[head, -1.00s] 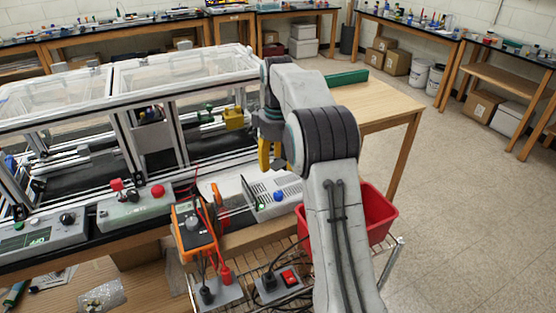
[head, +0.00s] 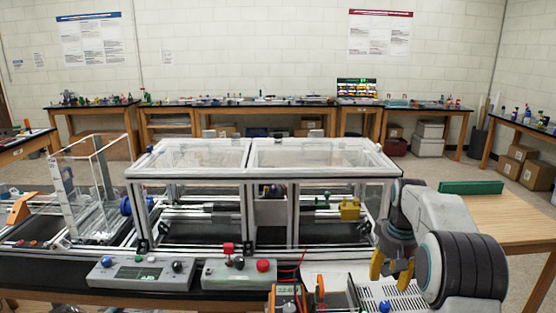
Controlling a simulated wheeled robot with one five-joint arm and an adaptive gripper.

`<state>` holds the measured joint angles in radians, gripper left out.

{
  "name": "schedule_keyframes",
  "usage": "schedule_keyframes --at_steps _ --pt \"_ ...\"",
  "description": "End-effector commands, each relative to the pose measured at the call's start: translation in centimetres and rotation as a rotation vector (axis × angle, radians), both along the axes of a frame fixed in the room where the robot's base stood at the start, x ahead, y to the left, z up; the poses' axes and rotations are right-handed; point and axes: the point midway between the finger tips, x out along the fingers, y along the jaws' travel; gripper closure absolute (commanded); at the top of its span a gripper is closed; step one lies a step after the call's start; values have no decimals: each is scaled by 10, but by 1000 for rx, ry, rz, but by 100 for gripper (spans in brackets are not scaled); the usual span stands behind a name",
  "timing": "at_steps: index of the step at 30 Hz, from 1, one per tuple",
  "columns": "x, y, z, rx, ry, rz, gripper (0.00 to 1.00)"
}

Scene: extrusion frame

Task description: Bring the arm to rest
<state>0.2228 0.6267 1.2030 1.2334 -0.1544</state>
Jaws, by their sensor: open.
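My gripper (head: 391,267) hangs at the lower right of the head view with its yellow fingers pointing down. The fingers are apart and nothing shows between them. It is in front of the right end of the extrusion frame (head: 250,180), above a grey slotted device (head: 420,297) on the bench. My arm is folded at the right edge of the view, and its lower part is out of the picture. I cannot tell whether the fingertips touch anything.
Control boxes (head: 140,274) with knobs and a red button (head: 263,265) line the bench's front. An orange meter (head: 288,297) is partly cut off. A wooden table (head: 515,222) with a green block (head: 471,188) stands right. Clear acrylic panels (head: 95,190) stand left.

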Motion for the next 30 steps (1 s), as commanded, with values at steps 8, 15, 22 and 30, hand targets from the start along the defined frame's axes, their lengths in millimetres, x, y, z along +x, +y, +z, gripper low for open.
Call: schedule_keyframes --at_steps 8,15,22,30 --pt "-65 15 -51 26 104 -94 49" --pt "-138 40 -42 27 112 -119 49" --pt "-216 66 -23 22 85 -94 49" --pt "-292 90 -7 13 18 -40 49"
